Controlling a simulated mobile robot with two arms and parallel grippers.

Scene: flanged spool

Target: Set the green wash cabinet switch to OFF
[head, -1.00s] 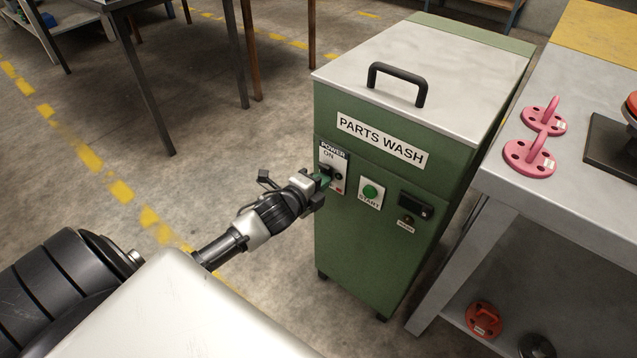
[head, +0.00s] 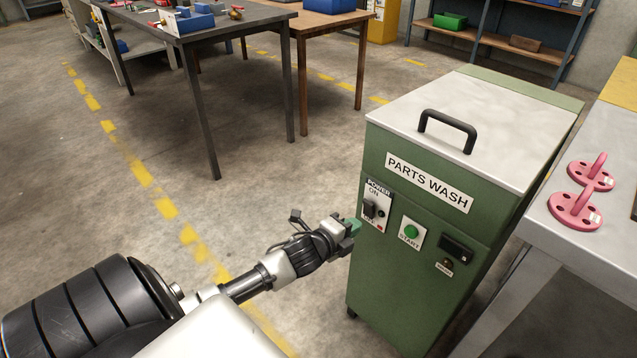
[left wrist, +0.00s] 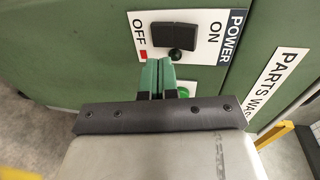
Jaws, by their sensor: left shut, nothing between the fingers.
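The green wash cabinet (head: 400,285) stands at the right, labelled PARTS WASH. Its white POWER plate (head: 384,192) has ON at the top and OFF with a red square at the bottom. The black switch (head: 370,208) sits between the two words; it shows also in the left wrist view (left wrist: 176,34), where OFF is left and ON right. I cannot tell which side is pressed in. My left gripper (head: 355,228) is shut and empty, its green fingertips (left wrist: 157,78) beside the plate and seemingly clear of the switch. My right gripper is not in view.
A green START button (head: 411,231) and a dark display (head: 456,248) are right of the switch. A grey bench (head: 560,240) with pink flanged parts (head: 575,208) stands close at the right. Floor left of the cabinet is clear.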

